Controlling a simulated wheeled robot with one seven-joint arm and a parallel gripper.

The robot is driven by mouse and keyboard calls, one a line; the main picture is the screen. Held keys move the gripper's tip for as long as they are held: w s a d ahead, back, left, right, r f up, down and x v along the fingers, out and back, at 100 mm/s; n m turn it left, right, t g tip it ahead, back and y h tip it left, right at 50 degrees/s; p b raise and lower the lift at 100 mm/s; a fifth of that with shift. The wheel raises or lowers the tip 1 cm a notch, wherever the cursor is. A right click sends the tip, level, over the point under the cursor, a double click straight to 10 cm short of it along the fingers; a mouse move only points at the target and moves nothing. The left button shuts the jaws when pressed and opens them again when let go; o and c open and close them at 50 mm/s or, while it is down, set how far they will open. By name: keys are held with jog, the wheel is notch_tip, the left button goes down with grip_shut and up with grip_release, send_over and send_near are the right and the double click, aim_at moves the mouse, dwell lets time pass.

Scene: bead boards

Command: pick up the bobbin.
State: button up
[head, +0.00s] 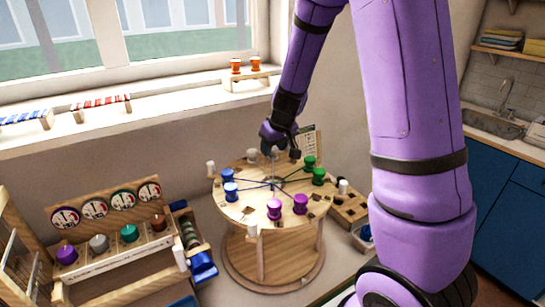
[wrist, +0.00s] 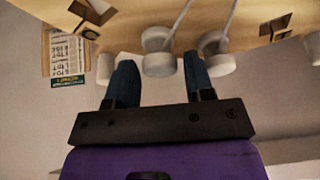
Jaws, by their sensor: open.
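Bobbins sit in colour pairs on a round wooden board (head: 245,207), threads running to its centre: blue (head: 230,191), green (head: 318,176) and magenta (head: 274,209). A white bobbin (head: 252,156) stands at the back rim. My gripper (head: 269,147) is at the back rim, just right of it. In the wrist view two white bobbins with threads show at the board's edge. One white bobbin (wrist: 158,50) lies between and beyond the open fingertips (wrist: 160,68); the other (wrist: 216,50) is by the right finger. I cannot tell whether that finger touches it. Nothing is held.
White posts (head: 343,186) stand around the board's rim. A card (head: 309,141) stands behind it; it shows in the wrist view (wrist: 66,58). A rack of coloured spools (head: 128,233) is at left, a wooden tray (head: 350,208) at right. Two orange spools stand on the sill.

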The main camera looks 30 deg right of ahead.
jog(key=shift+x, duration=0.85)
jog(key=c, duration=0.7)
jog(key=shift+d+r, duration=0.1)
jog(key=shift+r, duration=0.1)
